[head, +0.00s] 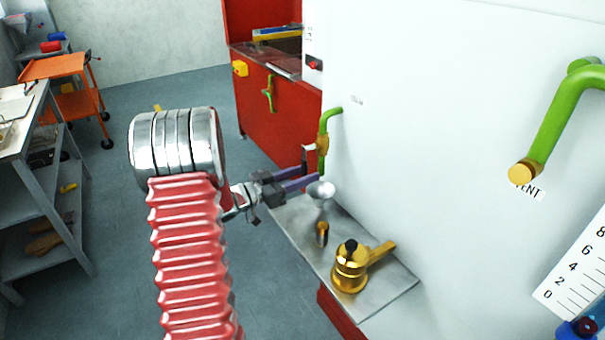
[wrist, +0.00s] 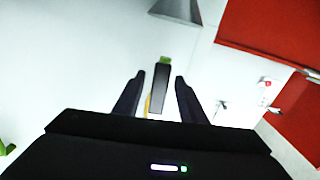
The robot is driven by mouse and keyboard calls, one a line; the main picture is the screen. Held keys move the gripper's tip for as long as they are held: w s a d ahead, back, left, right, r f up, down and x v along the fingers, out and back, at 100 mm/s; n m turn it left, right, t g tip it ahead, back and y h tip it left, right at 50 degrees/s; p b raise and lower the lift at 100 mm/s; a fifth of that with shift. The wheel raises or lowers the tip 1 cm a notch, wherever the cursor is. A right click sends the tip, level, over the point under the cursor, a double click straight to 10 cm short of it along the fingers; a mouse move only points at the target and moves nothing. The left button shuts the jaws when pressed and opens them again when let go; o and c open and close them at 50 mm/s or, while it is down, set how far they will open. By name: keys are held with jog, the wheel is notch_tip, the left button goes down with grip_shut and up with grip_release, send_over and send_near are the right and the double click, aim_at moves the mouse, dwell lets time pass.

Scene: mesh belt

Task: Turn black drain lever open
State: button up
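The black drain lever (wrist: 160,88) shows in the wrist view as a dark bar between the two fingers of my gripper (wrist: 158,84), with a gap on each side. Green pipe (wrist: 165,60) shows at its far end and a bit of yellow beside its near end. In the head view a green drain pipe (head: 332,112) with a brass valve (head: 322,145) comes out of the white tank wall. The dark lever (head: 304,156) is at the valve's left. My gripper (head: 308,178) is open, close below the lever. Contact cannot be made out.
A metal shelf (head: 390,292) below holds a brass fitting (head: 350,270), a small brass piece (head: 322,233) and a grey funnel (head: 320,190). A green vent pipe (head: 560,115) is at right. A red cabinet (head: 275,125) stands behind. Open floor (head: 165,110) lies at left.

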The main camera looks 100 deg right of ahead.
jog(key=v, duration=1.3)
jog(key=shift+w, duration=0.4)
jog(key=shift+a, duration=0.15)
